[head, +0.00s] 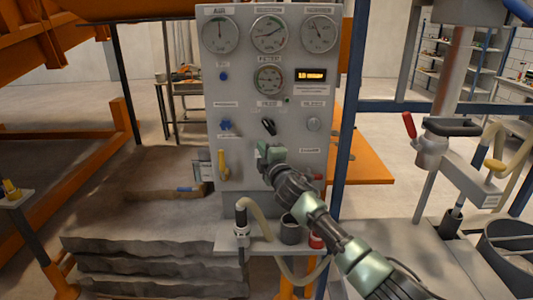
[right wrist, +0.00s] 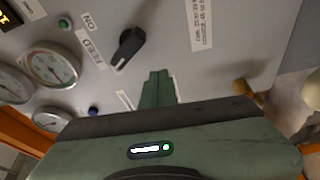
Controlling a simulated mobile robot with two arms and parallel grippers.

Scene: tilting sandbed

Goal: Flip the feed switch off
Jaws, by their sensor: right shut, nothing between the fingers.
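The feed switch (head: 268,126) is a black knob with a raised bar handle on the grey control panel (head: 232,75). In the right wrist view the switch (right wrist: 127,48) sits near labels reading "FEED" and "ON", its bar slanted. My right gripper (head: 262,150) is just below the switch in the head view, its fingers shut and empty. In the right wrist view its green fingertips (right wrist: 158,78) are close together, with a visible gap between them and the knob in the picture. Exact depth to the panel is unclear. My left gripper is not in view.
Several gauges, including one (head: 269,79) above the switch, and a lit display (head: 310,75) are on the panel. A blue knob (head: 225,125) and a yellow handle (head: 223,165) are to the left. A blue post (head: 350,100) stands to the right.

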